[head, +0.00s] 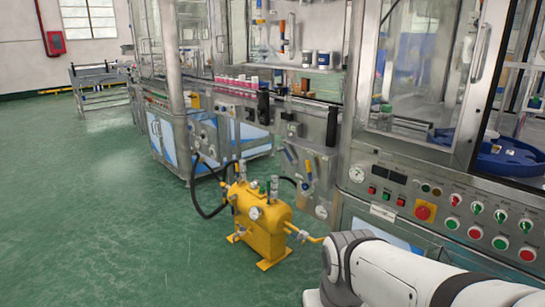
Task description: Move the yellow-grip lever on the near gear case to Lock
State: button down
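Small levers with coloured grips (289,154) stand on the lower steel front of the machine, right of centre in the head view. Their grips look blue and yellowish, but they are too small to tell apart surely. I cannot tell which one is the yellow-grip lever of the near gear case, and no Lock marking is readable. My white arm enters at the bottom right; my gripper is out of view.
A yellow pump unit (262,228) with black hoses stands on the green floor before the machine. A control panel (450,210) with buttons and a red emergency stop (423,212) is at right. The floor (100,215) at left is clear.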

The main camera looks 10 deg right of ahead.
aim_at(311, 182)
jog(key=z, duration=0.3)
jog(key=i, duration=0.9)
jog(key=z, duration=0.55)
